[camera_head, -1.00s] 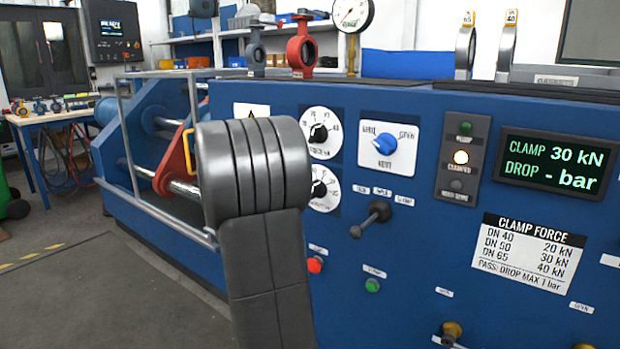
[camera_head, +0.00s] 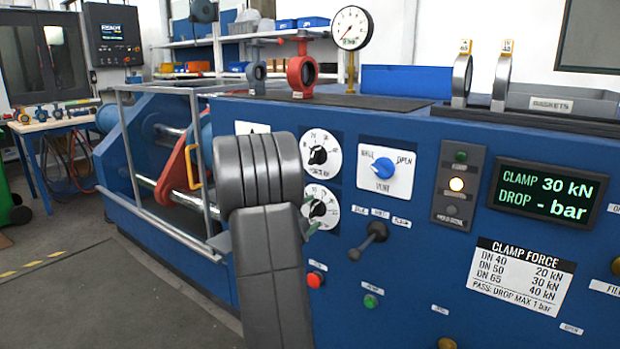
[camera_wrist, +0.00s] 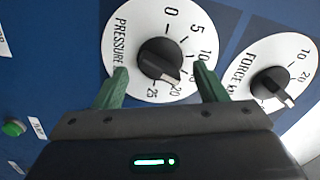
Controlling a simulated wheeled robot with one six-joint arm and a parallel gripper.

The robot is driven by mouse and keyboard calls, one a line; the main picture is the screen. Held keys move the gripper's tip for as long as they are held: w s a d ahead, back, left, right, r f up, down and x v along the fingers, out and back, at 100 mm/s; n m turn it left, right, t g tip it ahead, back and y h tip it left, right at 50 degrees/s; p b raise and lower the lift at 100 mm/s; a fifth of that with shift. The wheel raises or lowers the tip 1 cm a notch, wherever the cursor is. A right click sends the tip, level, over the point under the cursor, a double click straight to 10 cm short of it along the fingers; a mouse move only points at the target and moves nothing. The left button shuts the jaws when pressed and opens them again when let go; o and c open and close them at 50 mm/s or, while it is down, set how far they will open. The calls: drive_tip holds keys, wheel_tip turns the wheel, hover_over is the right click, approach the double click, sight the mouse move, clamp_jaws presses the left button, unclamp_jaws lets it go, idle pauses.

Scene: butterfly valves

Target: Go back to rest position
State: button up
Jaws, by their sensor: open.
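My gripper (camera_wrist: 160,88) is open in the wrist view, with its two green fingers apart and nothing between them. The black pressure knob (camera_wrist: 160,62) on its white dial shows beyond the fingertips, its pointer near 20. I cannot tell how far off it is. The force knob (camera_wrist: 272,85) is to the right in the wrist view. In the head view my grey arm stands in front of the blue panel (camera_head: 440,285), left of the force dial (camera_head: 318,155) and partly over the pressure dial (camera_head: 320,207). Most of the gripper is hidden behind the arm there.
The blue vent knob (camera_head: 383,168) and a black lever (camera_head: 370,240) are right of my arm. A display (camera_head: 548,198) reads CLAMP 30 kN, DROP - bar. A lamp (camera_head: 457,184) is lit. Valves (camera_head: 302,72) stand on top. Open floor (camera_head: 110,305) lies to the left.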

drive_tip(key=n+p, duration=0.4)
drive_tip(key=p, duration=0.1)
drive_tip(key=shift+r+n, duration=0.25)
drive_tip(key=shift+n, duration=0.15)
drive_tip(key=n+p, duration=0.3)
drive_tip(key=p, duration=0.1)
drive_tip(key=n+p, duration=0.3)
drive_tip(key=p, duration=0.1)
drive_tip(key=shift+w+a+n, duration=0.1)
drive_tip(key=shift+n, duration=0.3)
drive_tip(key=shift+n+p, duration=0.9)
drive_tip(key=shift+p, duration=0.15)
drive_tip(key=shift+f, duration=0.2)
